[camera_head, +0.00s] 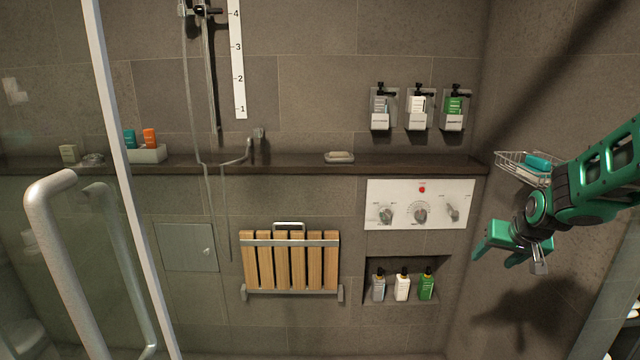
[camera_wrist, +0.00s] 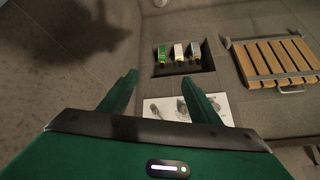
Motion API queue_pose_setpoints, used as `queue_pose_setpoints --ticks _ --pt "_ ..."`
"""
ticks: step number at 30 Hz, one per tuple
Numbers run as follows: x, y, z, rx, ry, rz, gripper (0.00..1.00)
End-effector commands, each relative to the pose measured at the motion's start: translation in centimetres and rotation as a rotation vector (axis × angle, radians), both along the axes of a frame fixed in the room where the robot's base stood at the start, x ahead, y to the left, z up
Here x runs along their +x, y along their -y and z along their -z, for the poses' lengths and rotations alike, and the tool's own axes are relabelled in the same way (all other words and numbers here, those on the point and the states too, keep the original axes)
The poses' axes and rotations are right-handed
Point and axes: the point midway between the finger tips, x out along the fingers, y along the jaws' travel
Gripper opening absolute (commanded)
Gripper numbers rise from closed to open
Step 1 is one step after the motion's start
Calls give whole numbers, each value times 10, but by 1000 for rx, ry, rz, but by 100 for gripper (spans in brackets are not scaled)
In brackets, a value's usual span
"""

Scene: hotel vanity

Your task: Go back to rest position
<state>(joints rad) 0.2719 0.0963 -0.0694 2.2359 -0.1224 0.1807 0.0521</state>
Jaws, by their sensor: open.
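My gripper (camera_head: 492,256) is green and hangs at the right of the head view, in front of the right-hand wall. It is apart from the wall and the control panel. In the wrist view its two fingers (camera_wrist: 163,100) are spread wide with nothing between them. Past the fingers, the wrist view shows the white control panel (camera_wrist: 165,107), partly hidden by the gripper, and the wall niche with several bottles. My arm reaches in from the right edge of the head view.
The control panel (camera_head: 396,216) has knobs and a red dot. The niche (camera_head: 380,320) is below it. A wire basket (camera_head: 508,168) with a teal item (camera_head: 537,162) is close to my arm. A wooden folding seat (camera_head: 290,262) is on the wall. A glass door handle (camera_head: 62,265) stands at left.

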Motion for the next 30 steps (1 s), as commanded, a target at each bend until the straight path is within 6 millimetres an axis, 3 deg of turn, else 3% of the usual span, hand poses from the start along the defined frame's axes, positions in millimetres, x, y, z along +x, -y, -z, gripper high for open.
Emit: queue_pose_setpoints --ticks 1,6,12,18,21,24,30 --pt "-26 2 -7 -6 -38 14 57" --pt "-119 7 -15 0 -198 73 57" --pt "-232 -1 -19 47 -379 141 57" --pt "-326 -18 -18 120 -527 194 57" --pt "-354 -26 -17 149 -573 209 57" --pt "-370 -32 -16 166 -601 215 57" --pt "-375 -33 -16 172 -611 218 57"
